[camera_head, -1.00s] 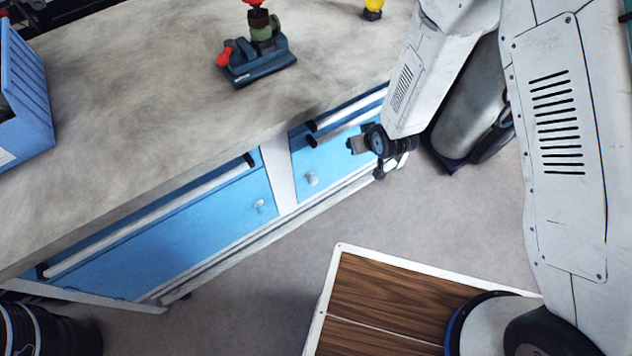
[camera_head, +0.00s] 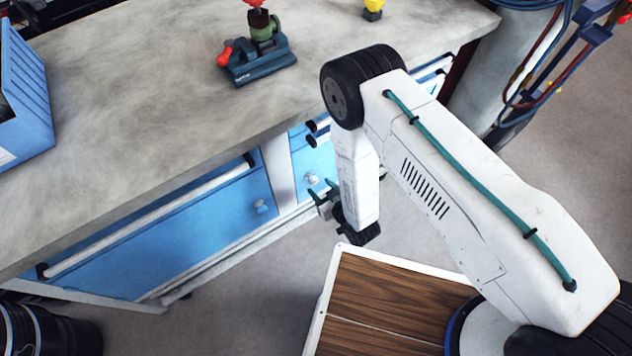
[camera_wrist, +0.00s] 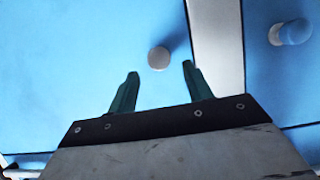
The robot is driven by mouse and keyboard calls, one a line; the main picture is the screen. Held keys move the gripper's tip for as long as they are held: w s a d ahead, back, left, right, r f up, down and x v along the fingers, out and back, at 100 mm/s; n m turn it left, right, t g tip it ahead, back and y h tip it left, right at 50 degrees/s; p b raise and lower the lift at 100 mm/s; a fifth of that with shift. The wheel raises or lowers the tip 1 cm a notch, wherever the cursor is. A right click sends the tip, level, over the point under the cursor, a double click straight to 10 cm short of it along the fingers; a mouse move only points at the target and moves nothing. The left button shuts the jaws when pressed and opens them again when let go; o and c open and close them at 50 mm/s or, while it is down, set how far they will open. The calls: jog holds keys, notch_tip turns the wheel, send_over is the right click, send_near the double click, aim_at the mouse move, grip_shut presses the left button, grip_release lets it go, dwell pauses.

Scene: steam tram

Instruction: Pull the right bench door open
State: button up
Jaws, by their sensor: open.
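The right bench door (camera_head: 316,160) is blue and looks closed under the worktop. Its small pale round knob (camera_head: 312,179) shows just left of my gripper (camera_head: 321,189). In the wrist view my gripper (camera_wrist: 160,69) is open, with two dark green fingers pointing at the door. The knob (camera_wrist: 158,58) shows in the gap between the fingertips, near their ends and closer to the middle. The fingers do not visibly touch it. Whether they reach around its sides, I cannot tell.
A white post (camera_head: 279,172) separates the right door from the left blue door (camera_head: 190,240) with its own knob (camera_head: 261,206). The worktop (camera_head: 150,120) overhangs above and carries a dark blue vise (camera_head: 258,62). A blue crate (camera_head: 25,100) stands at left. Grey floor is free in front.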

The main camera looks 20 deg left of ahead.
aim_at(315, 182)
jog(key=shift+x, duration=2.05)
